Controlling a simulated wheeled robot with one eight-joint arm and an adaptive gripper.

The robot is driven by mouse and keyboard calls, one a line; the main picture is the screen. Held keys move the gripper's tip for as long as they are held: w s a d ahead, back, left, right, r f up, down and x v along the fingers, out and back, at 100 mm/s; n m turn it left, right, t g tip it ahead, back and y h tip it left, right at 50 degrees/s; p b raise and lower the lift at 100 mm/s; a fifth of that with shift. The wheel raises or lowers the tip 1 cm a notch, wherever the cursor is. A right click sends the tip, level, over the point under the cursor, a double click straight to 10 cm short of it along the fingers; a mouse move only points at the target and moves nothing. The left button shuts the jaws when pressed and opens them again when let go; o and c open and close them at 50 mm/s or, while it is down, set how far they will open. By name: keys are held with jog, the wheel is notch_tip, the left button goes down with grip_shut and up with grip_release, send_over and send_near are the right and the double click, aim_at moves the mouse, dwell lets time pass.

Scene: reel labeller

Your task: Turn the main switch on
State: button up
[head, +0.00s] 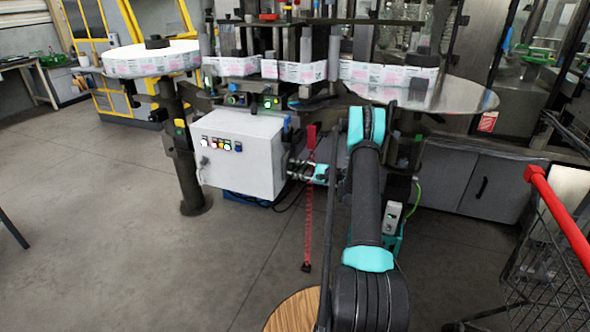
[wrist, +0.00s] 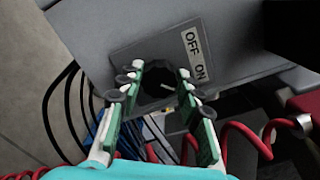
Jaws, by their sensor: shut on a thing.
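The main switch (wrist: 157,80) is a dark round knob on the side of the grey control box (head: 236,158). A label (wrist: 195,54) next to it reads OFF and ON. In the wrist view my gripper (wrist: 160,70) has its green-and-grey fingers on both sides of the knob, shut on it. A small white mark shows at the knob's lower right; I cannot tell which position it is set to. In the head view my gripper (head: 297,169) reaches the box's right side, and the knob is hidden there.
Lit buttons (head: 220,144) show on the box front. A red coiled cable (head: 309,218) hangs beside my gripper, and dark cables run below the box. The labelling machine's round table (head: 468,97) is above. A red-handled cart (head: 560,220) stands at the right.

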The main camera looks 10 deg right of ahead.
jog(key=shift+d, duration=0.1)
jog(key=o, duration=1.2)
jog(key=shift+c, duration=0.2)
jog(key=v, duration=1.2)
